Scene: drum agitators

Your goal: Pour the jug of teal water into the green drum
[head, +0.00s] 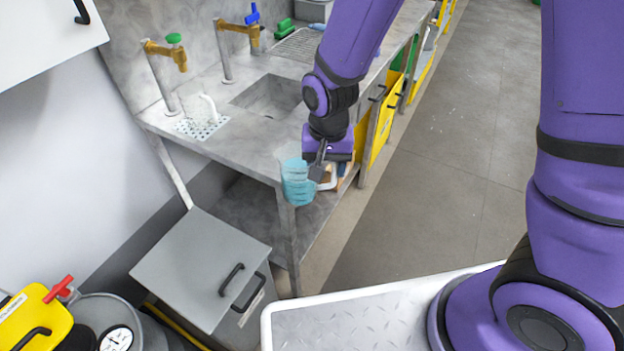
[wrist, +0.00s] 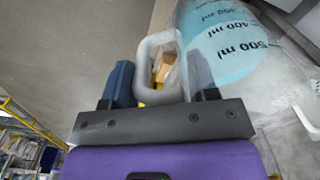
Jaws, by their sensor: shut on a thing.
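The clear jug of teal water (head: 297,186) is held off the front corner of the grey bench. My gripper (head: 322,174) is shut on its white handle. In the wrist view the jug (wrist: 222,40) fills the upper right, with millilitre marks and teal water behind them. The handle (wrist: 146,55) lies between the two fingers of my gripper (wrist: 160,82). The jug looks roughly upright in the head view. I cannot make out a green drum for certain in either view.
A grey lidded box (head: 200,265) stands in front. A yellow lid (head: 35,318) and grey drum (head: 105,312) are at lower left. Open floor (head: 450,190) lies right.

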